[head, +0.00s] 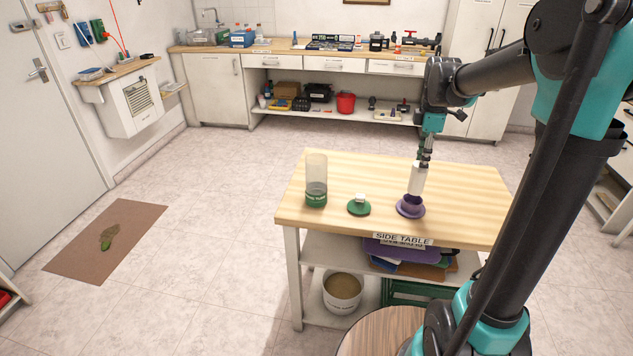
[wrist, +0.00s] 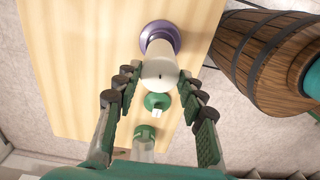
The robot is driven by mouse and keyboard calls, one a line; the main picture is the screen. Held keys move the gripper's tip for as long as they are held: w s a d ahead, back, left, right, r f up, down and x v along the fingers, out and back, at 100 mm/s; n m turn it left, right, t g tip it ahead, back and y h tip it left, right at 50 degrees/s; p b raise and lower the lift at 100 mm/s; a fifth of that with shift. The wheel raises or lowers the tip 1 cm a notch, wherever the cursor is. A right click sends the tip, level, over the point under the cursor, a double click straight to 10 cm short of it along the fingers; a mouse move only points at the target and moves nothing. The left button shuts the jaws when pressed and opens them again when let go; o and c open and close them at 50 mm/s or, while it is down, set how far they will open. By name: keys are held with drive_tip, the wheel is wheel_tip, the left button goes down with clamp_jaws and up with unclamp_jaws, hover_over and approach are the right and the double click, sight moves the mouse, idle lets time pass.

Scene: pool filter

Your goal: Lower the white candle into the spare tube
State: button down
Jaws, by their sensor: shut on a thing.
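In the head view the white candle (head: 418,178) stands upright at the purple holder (head: 411,209), its lower end at or in the cup; I cannot tell how deep. My gripper (head: 425,158) is above it, shut on its upper part. In the wrist view the candle (wrist: 159,70) lies between the fingers of my gripper (wrist: 157,82), with the purple holder (wrist: 174,37) beyond it. The spare tube (head: 316,175), clear with a green labelled base, stands upright at the table's left. It also shows in the wrist view (wrist: 143,147); no candle shows in it.
A green holder (head: 358,209) with a short white piece stands between the tube and the purple holder. The wooden side table (head: 450,185) is otherwise mostly bare. A wooden barrel (wrist: 265,55) stands beside the table in the wrist view.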

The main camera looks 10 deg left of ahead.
drive_tip(key=a+r, duration=1.1)
drive_tip(key=a, duration=0.5)
wheel_tip(320, 180, up, 3)
hover_over(316, 156)
drive_tip(key=s, duration=0.3)
drive_tip(key=shift+d+f, duration=0.1)
drive_tip(key=shift+d, duration=0.25)
drive_tip(key=shift+s, duration=0.1)
drive_tip(key=shift+s+d+f, duration=0.1)
drive_tip(key=shift+f, duration=3.75)
drive_tip(key=shift+s+d+f, duration=0.1)
drive_tip(key=shift+f, duration=3.75)
drive_tip(key=shift+w+a+f, duration=0.2)
drive_tip(key=shift+w+f, duration=0.05)
drive_tip(key=c, duration=1.5)
unclamp_jaws()
